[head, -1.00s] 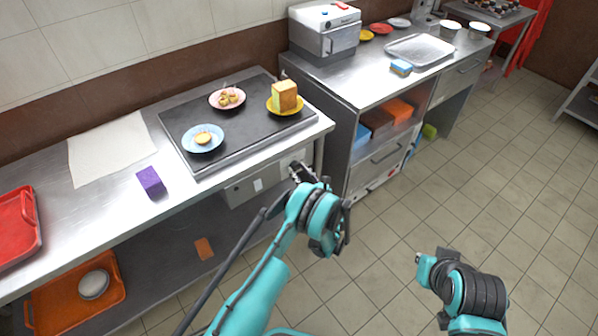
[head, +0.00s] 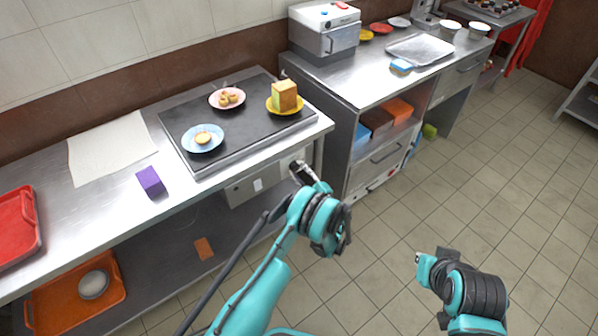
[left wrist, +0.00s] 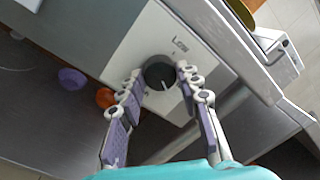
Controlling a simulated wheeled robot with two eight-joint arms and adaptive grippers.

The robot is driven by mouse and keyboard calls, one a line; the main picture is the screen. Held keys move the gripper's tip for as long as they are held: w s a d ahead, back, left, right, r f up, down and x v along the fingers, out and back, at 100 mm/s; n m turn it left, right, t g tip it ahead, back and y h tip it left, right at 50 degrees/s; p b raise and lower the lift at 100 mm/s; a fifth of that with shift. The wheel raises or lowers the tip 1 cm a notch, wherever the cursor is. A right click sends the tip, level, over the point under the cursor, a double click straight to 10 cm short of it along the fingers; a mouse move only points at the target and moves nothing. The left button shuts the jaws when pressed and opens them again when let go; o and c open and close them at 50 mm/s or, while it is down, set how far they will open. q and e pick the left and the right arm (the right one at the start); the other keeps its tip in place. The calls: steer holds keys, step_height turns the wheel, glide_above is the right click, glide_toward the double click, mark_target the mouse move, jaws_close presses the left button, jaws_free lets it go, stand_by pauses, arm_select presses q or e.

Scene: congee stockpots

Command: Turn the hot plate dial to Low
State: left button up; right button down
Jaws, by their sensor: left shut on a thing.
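The hot plate (head: 238,122) lies on the steel counter, with its pale control panel (head: 262,184) on the front below the counter edge. In the left wrist view the dark round dial (left wrist: 159,72) sits on this panel (left wrist: 128,55). A white mark on the dial points toward the lower right of the picture, away from the "Low" label (left wrist: 180,45) above it. My left gripper (head: 300,168) is at the panel; in the left wrist view its fingertips (left wrist: 160,76) are on both sides of the dial, shut on it.
A blue plate (head: 203,147), a pink plate (head: 227,107) and a yellow plate (head: 297,107) with food stand on the hot plate. A purple block (head: 150,181) lies on the counter. An open shelf runs underneath. The floor (head: 400,215) beside the arms is clear.

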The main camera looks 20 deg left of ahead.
arm_select(q)
steer(key=n, duration=0.6)
steer(key=shift+y, duration=0.3)
steer(key=n+g, duration=0.1)
steer(key=n, duration=0.5)
steer(key=shift+n, duration=0.4)
steer(key=n, duration=0.6)
steer(key=shift+w+d+n+g, duration=0.1)
steer(key=shift+n+g, duration=0.2)
steer(key=shift+g, duration=0.1)
steer(key=n, duration=0.5)
steer(key=shift+r, duration=0.1)
steer(key=shift+n, duration=0.3)
steer(key=o, duration=1.2)
steer(key=shift+c, duration=0.2)
